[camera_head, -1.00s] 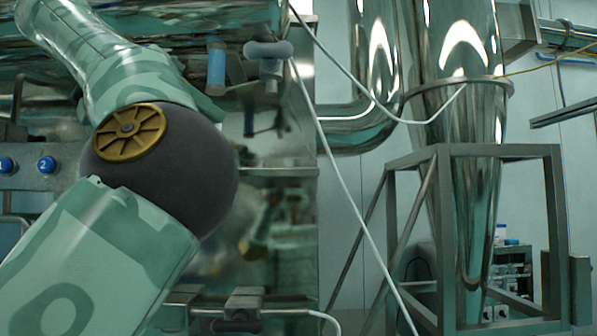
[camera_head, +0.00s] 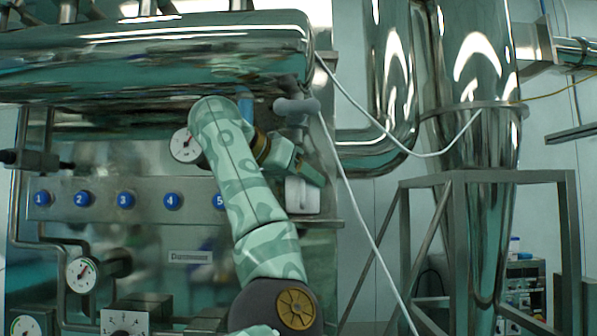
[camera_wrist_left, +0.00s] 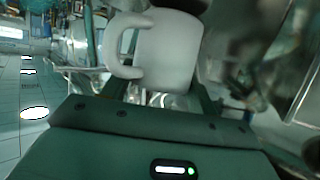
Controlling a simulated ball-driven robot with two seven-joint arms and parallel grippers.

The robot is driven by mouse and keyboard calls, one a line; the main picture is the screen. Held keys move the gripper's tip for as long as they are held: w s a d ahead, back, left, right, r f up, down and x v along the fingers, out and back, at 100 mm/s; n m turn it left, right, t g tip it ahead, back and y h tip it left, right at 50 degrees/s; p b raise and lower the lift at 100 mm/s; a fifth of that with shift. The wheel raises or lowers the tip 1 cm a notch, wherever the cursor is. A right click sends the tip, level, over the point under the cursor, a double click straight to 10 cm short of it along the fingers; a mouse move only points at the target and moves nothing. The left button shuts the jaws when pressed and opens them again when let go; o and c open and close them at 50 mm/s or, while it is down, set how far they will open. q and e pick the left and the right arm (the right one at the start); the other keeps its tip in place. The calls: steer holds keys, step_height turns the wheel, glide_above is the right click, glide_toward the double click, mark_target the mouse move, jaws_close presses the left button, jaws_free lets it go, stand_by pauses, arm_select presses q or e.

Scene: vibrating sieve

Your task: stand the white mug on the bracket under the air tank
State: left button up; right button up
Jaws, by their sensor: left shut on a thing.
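The white mug (camera_head: 303,196) is below my left gripper (camera_head: 305,173) in the head view, in front of the right end of the machine panel. My left gripper is shut on it. In the left wrist view the mug (camera_wrist_left: 168,52) fills the space between the fingers, with its handle on the left. The air tank (camera_head: 150,55) is the long shiny cylinder across the top left of the head view. A narrow grey bracket ledge (camera_head: 326,223) shows just below the mug; I cannot tell whether they touch. My right gripper is out of view.
A grey valve handle (camera_head: 297,106) sits just above my left gripper. A white hose (camera_head: 350,185) hangs to its right. Blue buttons (camera_head: 124,200) and a round gauge (camera_head: 184,145) are to the left. A metal frame (camera_head: 455,200) stands at the right.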

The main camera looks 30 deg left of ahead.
arm_select(q)
steer(key=shift+a+f, duration=0.15)
steer(key=shift+a, duration=0.25)
steer(key=shift+w+a+f, duration=0.1)
steer(key=shift+w+a, duration=0.05)
steer(key=shift+a, duration=0.1)
steer(key=shift+d+f+b, duration=0.1)
steer(key=shift+d+b, duration=0.05)
steer(key=shift+b, duration=0.15)
steer(key=o, duration=0.6)
steer(key=shift+d, duration=0.2)
steer(key=shift+c, duration=0.2)
steer(key=o, duration=0.4)
steer(key=shift+s, duration=0.2)
steer(key=shift+a, duration=0.15)
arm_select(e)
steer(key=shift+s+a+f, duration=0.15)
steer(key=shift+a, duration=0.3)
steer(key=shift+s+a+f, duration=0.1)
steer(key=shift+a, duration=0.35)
arm_select(q)
steer(key=shift+w, duration=0.1)
